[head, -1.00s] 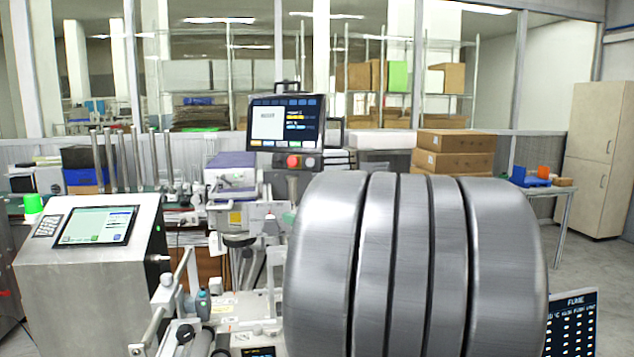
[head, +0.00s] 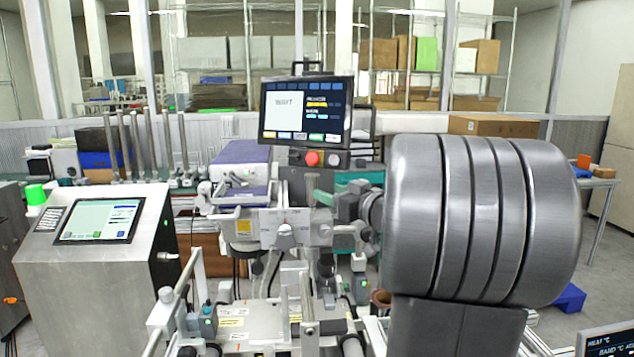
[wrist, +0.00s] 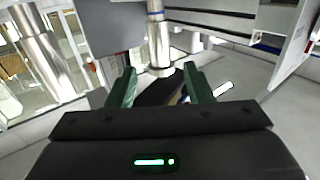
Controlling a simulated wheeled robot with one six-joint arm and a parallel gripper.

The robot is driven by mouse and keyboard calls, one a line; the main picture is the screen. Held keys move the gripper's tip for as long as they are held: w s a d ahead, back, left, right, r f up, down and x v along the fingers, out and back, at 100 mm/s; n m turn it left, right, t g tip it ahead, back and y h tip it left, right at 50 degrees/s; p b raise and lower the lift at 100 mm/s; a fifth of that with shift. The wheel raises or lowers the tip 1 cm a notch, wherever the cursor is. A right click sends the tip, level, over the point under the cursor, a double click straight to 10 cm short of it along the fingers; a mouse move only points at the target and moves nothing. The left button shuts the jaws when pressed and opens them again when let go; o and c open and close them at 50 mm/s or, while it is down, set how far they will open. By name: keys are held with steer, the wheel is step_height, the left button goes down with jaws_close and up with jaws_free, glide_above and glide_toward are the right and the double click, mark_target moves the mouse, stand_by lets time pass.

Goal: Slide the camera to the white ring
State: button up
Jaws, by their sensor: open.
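My gripper (wrist: 160,86) is open in the wrist view, with a green finger on each side. A dark object (wrist: 160,92) lies in line with the gap between the fingers; I cannot tell whether it is the camera or whether the fingers touch it. Beyond it stands a silver post (wrist: 157,42) with a blue band near its top and a pale collar low down. I cannot tell whether this collar is the white ring. In the head view a green finger of my gripper (head: 322,197) shows beside the machine's metal carriage (head: 285,228); my grey arm hides what lies behind it.
A monitor with a red button (head: 306,110) stands just behind my gripper. A steel console (head: 97,240) stands at the left. Metal rods and rollers (head: 305,300) fill the front of the machine. Cardboard boxes (head: 493,125) are at the back right.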

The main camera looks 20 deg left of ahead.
mark_target(316, 187)
steer(key=p+x, duration=0.1)
steer(key=x, duration=0.5)
jaws_close()
